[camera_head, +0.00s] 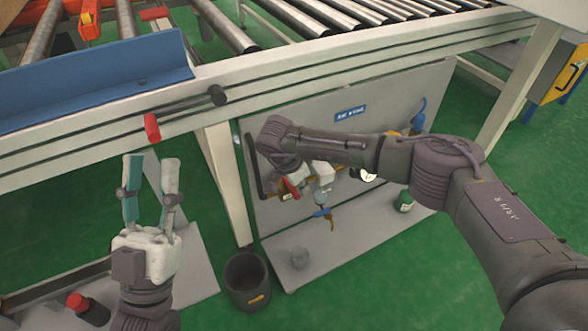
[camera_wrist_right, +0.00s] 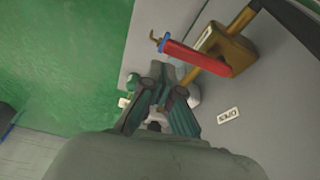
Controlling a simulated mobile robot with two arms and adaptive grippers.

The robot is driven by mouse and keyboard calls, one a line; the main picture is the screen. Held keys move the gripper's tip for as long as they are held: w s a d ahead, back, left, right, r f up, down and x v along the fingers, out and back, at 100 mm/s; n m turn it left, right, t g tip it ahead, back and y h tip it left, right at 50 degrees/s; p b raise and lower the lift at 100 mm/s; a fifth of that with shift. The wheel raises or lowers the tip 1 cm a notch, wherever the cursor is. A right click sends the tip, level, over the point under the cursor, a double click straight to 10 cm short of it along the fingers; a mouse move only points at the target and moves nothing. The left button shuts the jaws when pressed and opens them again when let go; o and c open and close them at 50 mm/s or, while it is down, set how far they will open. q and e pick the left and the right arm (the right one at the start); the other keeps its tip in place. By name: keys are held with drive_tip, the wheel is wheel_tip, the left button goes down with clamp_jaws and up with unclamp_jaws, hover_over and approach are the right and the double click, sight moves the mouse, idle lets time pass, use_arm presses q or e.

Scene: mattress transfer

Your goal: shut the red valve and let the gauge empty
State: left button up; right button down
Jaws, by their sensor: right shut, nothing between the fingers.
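The red valve handle (camera_wrist_right: 197,58) is a red bar on a brass body in the right wrist view. It lies across the pipe, just beyond and to the right of my fingertips. My right gripper (camera_wrist_right: 166,84) is shut and empty, apart from the handle as far as I can see. In the head view the red handle (camera_head: 291,186) shows below my right wrist, and my right fingertips are hard to make out. The gauge (camera_head: 369,175) has a white dial, partly hidden under my right forearm; its needle cannot be read. My left gripper (camera_head: 151,165) is open and empty, pointing up.
A grey panel (camera_head: 400,95) with pipes stands under the roller conveyor (camera_head: 290,20). A blue-handled tap (camera_head: 323,212) sits low on the panel. A green bottle (camera_head: 404,201) is at the right.

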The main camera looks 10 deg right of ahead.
drive_tip(key=p+v, duration=0.2)
drive_tip(key=v, duration=0.2)
drive_tip(key=shift+r, duration=0.35)
use_arm(q)
wheel_tip(320, 180, down, 18)
drive_tip(key=w+a+g+y+p, duration=0.2)
drive_tip(key=a+g+y, duration=0.1)
drive_tip(key=g, duration=0.9)
drive_tip(key=shift+w+n+g+y, duration=0.3)
drive_tip(key=shift+w+g+y, duration=0.1)
drive_tip(key=shift+y, duration=0.4)
use_arm(e)
drive_tip(key=shift+v, duration=1.75)
